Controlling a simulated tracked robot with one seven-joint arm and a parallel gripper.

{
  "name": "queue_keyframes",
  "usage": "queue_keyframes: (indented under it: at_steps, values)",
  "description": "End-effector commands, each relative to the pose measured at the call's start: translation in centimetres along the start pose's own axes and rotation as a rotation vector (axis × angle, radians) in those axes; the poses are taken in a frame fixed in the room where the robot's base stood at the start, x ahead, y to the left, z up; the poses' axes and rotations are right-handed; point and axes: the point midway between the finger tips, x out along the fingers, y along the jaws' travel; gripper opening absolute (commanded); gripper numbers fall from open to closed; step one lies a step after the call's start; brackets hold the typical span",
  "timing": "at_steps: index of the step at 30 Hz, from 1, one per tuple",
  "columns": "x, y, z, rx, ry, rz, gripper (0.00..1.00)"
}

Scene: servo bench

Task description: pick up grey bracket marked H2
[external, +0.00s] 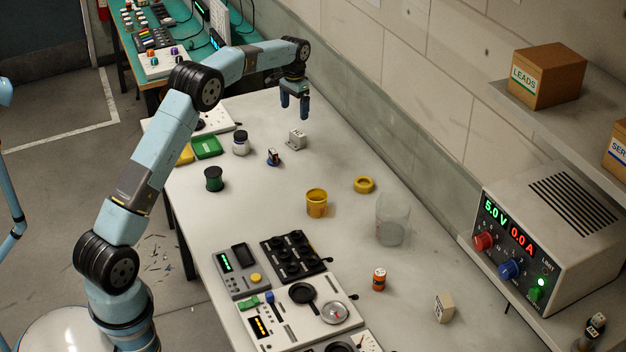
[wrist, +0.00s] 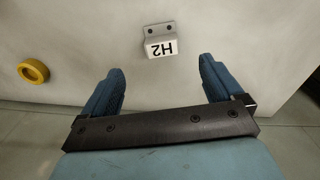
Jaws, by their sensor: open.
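The grey bracket marked H2 (external: 297,139) stands on the bench in the external view, near the wall side. In the wrist view the bracket (wrist: 161,43) lies ahead of the fingers, roughly centred between them, with its H2 label upside down. My gripper (external: 294,106) is open and empty, held above the bench behind the bracket in the external view. In the wrist view my gripper (wrist: 157,82) shows two blue fingers spread wide, with nothing between them.
A yellow ring (external: 364,184) lies nearer the camera, also in the wrist view (wrist: 33,71). The wall (external: 340,110) runs along the bench's right side.

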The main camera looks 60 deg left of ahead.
Motion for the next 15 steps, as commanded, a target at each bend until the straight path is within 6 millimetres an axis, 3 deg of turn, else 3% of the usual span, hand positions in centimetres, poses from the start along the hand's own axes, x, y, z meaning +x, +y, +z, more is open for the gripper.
queue_keyframes:
  at_steps: [9,15]
  values:
    - [5.5,0.0,0.1,0.0,-0.003,0.001,0.94]
    - [7.2,0.0,0.0,0.0,-0.001,0.0,0.94]
